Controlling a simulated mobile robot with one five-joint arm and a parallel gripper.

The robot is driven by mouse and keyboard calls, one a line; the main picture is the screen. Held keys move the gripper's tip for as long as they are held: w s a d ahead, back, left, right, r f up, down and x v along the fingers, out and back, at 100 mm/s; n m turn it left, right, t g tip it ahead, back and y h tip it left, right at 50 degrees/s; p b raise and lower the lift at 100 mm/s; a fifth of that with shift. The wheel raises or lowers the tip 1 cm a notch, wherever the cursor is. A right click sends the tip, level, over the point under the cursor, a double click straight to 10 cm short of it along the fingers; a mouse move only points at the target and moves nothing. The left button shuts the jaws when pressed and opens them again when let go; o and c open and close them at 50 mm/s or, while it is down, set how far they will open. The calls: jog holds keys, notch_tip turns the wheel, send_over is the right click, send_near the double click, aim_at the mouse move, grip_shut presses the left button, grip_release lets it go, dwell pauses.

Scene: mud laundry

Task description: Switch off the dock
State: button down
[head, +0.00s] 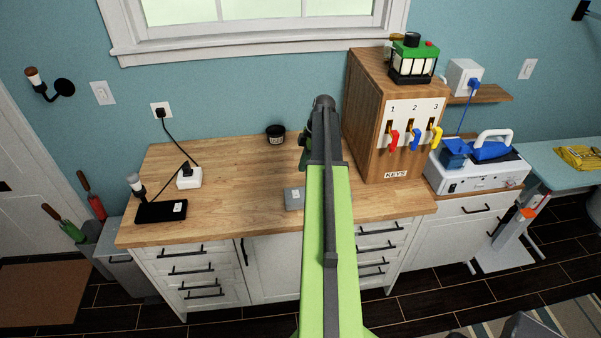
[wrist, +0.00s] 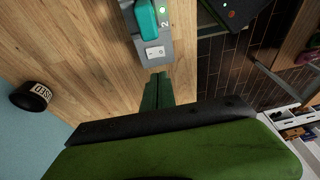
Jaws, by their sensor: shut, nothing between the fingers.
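The dock appears to be a grey unit (wrist: 168,42) on the wooden counter, with a teal block seated in it, a small lit green light and the mark 2. Contact cannot be told. In the head view my arm largely hides the gripper (head: 305,153).
A wooden key cabinet (head: 366,112) with red, blue and yellow levers stands right of my arm. A black labelled pot (head: 275,134) stands at the back. A white plugged-in box (head: 188,178) and a black device (head: 161,211) are at left. The counter's middle-left is clear.

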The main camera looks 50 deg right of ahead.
aim_at(295, 195)
jog(key=b+x, duration=0.6)
jog(key=x, duration=0.1)
jog(key=b+x, duration=0.4)
jog(key=shift+s+d+f, duration=0.3)
jog(key=shift+s, duration=0.05)
jog(key=shift+s+f+b, duration=0.1)
jog(key=shift+f+b, duration=0.25)
jog(key=shift+f, duration=0.05)
jog(key=shift+r, duration=0.1)
